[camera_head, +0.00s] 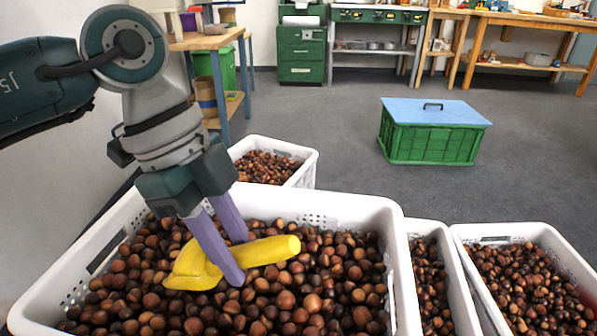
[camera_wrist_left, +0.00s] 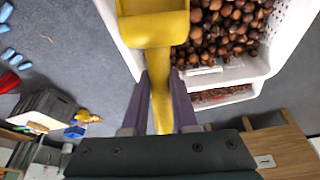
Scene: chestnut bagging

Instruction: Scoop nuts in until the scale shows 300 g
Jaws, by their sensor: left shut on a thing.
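My left gripper (camera_head: 228,248) comes down over the large white crate (camera_head: 350,207) of brown nuts (camera_head: 330,290). Its purple fingers are shut on the handle of a yellow scoop (camera_head: 262,251). In the head view the scoop lies slantwise just over or on the nuts, its bowl to the left and handle end to the right. In the left wrist view the scoop (camera_wrist_left: 152,28) runs up between the fingers (camera_wrist_left: 160,98), and the visible part of its bowl looks empty. I see no scale and no bag. My right gripper is not in view.
More white crates of nuts stand behind (camera_head: 305,165) and to the right (camera_head: 500,235). A green crate with a blue lid (camera_head: 434,112) stands on the grey floor beyond. Workbenches line the back; open floor lies between.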

